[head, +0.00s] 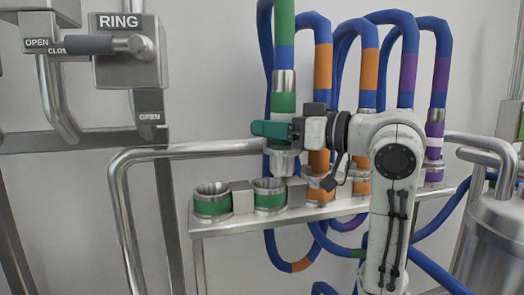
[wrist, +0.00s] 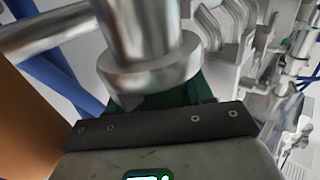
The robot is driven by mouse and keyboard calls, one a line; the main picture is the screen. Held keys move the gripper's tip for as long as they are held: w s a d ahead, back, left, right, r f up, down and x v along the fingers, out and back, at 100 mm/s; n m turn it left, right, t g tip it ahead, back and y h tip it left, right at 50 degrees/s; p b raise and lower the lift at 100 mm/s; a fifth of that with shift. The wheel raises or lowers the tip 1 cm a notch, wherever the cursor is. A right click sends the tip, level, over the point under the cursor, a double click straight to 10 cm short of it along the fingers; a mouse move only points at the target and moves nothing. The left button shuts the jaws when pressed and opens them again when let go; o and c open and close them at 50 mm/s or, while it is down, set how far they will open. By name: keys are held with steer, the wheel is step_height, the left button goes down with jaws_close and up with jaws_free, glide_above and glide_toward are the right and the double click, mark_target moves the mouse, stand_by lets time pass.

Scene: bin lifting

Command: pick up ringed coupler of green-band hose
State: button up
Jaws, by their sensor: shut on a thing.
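The green-band hose (head: 284,28) hangs down in the head view to a metal-and-green coupler (head: 284,103). My gripper (head: 272,130), with teal fingers, is shut around this coupler below its green band. The coupler is upright, and its ringed metal lower end (head: 285,160) shows beneath the fingers. That end is beside and above the right green-banded socket (head: 269,196); whether it touches anything there I cannot tell. In the wrist view a shiny metal cylinder with a wider collar (wrist: 148,72) stands against the dark green fingers (wrist: 202,88).
A metal shelf (head: 240,222) carries the sockets, including a left green-banded one (head: 212,200) that looks empty. Orange-banded (head: 323,68) and purple-banded hoses (head: 408,72) stand close on the right. A bent rail (head: 190,150) runs left. A RING lever box (head: 125,60) is upper left.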

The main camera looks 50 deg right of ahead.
steer(key=s+r+b, duration=0.2)
steer(key=s+r, duration=0.4)
steer(key=s, duration=0.5)
steer(key=shift+d+r, duration=0.2)
steer(key=shift+d, duration=0.2)
